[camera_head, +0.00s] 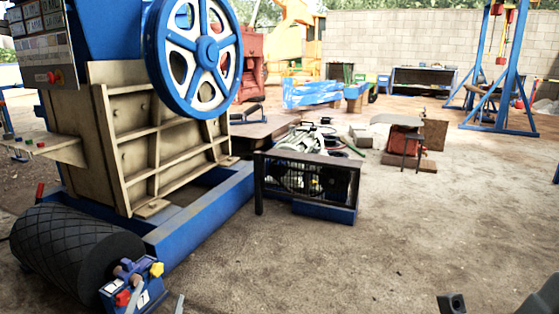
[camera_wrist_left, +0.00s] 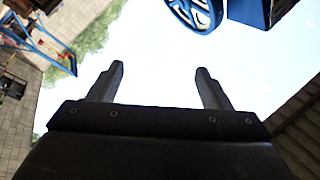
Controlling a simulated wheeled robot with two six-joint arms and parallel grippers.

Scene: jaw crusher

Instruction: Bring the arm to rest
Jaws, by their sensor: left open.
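My left gripper (camera_wrist_left: 160,69) shows in the wrist view with its two dark grey fingers spread wide apart. Nothing is between the fingers; behind them is bright sky. In the head view only a small grey tip (camera_head: 180,303), which looks like part of this gripper, shows at the bottom edge beside the blue bracket; the rest is below the frame. At the bottom right of the head view, dark parts of my body (camera_head: 540,295) show. I see no fingers of my right gripper.
The jaw crusher (camera_head: 150,140) with its blue-and-white flywheel (camera_head: 207,55) fills the left. A ribbed black roller (camera_head: 70,250) and a small blue bracket with coloured knobs (camera_head: 135,290) are at front left. A caged motor (camera_head: 308,180) stands mid-scene.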

